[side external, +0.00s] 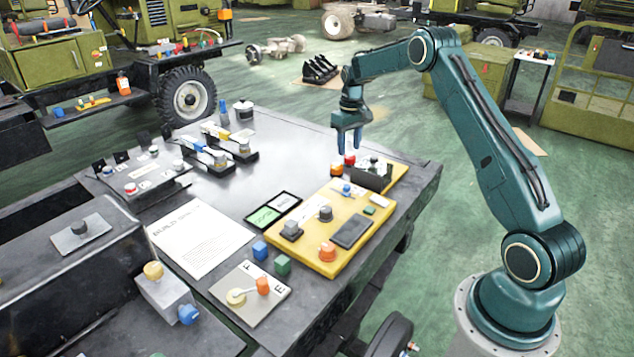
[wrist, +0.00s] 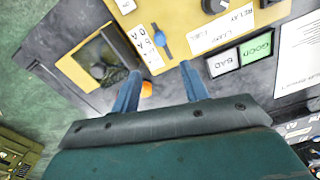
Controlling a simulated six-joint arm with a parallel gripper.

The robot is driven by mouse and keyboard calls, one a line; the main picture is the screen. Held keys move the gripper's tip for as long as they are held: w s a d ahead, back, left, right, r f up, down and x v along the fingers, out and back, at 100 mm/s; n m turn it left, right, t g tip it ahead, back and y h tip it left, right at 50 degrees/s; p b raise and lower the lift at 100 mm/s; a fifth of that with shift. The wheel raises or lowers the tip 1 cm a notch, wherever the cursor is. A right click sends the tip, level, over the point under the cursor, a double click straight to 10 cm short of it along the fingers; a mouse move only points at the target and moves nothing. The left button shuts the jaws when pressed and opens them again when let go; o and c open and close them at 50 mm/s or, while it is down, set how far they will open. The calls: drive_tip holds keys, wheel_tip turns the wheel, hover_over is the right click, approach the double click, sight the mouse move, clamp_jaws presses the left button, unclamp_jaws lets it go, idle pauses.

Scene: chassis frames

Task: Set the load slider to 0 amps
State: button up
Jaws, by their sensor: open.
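The load slider (wrist: 163,43) has a blue knob in a short slot on the yellow test board (wrist: 185,22). A white scale strip (wrist: 145,48) with small marks lies beside the slot, too blurred to read surely. In the side view the blue knob (side external: 347,188) sits toward the board's far half. My gripper (side external: 348,143) is open and empty, pointing down, above the far end of the bench and apart from the slider. In the wrist view my fingers (wrist: 160,70) are spread, with the slider just beyond their tips.
A dark open box (side external: 372,176) stands on the board beside the slider. A red cylinder (side external: 350,160) and an orange piece (side external: 337,170) stand near its left. A dark knob (side external: 325,213) and a good/bad card (side external: 273,209) lie nearer.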

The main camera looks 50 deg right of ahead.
sight(347, 185)
wheel_tip(347, 185, down, 14)
drive_tip(key=shift+r, duration=0.2)
idle(0.5)
clamp_jaws()
